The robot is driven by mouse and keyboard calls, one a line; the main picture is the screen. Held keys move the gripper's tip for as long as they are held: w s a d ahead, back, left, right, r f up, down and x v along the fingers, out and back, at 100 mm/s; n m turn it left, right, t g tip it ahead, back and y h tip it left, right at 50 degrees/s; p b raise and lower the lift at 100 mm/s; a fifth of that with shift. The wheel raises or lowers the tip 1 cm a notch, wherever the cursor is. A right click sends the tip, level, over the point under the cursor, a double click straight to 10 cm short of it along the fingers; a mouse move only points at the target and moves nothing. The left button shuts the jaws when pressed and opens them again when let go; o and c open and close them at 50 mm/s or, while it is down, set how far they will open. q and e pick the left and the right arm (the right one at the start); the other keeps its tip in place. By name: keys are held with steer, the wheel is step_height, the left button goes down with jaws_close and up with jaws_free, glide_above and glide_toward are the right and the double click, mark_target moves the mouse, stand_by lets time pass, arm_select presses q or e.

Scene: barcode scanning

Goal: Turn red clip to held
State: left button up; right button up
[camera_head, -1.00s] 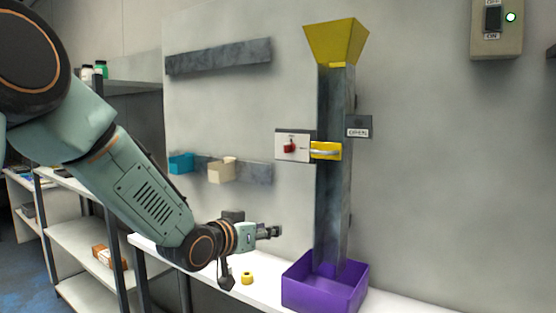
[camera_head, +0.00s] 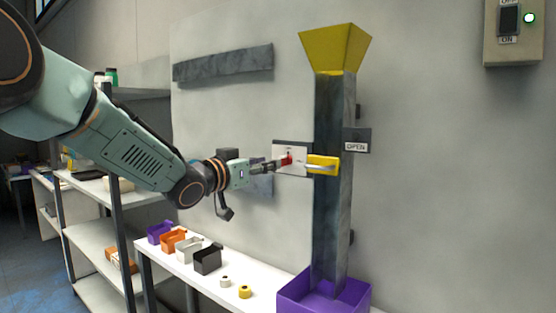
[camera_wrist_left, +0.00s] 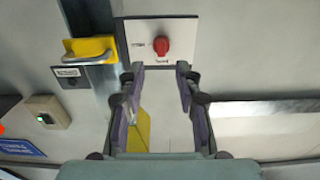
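The red clip (camera_head: 287,160) is on a white plate (camera_head: 304,150) to the left of the dark chute. In the left wrist view the red clip (camera_wrist_left: 160,46) sits at the plate's middle, with small lettering to its left and below it that I cannot read. My left gripper (camera_head: 277,166) is in front of the plate, at the clip in the head view. In the left wrist view its two fingers (camera_wrist_left: 160,75) are apart with nothing between them, and the clip lies beyond the tips. My right gripper is not in view.
A purple bin (camera_head: 325,293) stands below.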

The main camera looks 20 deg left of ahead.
mark_target(285, 160)
arm_select(q)
steer(key=p+x, duration=0.1)
steer(key=x, duration=0.4)
steer(key=shift+w, duration=0.1)
steer(key=shift+w+a+f, duration=0.1)
steer(key=shift+w+f, duration=0.1)
steer(key=c, duration=0.4)
steer(key=shift+r, duration=0.1)
jaws_close()
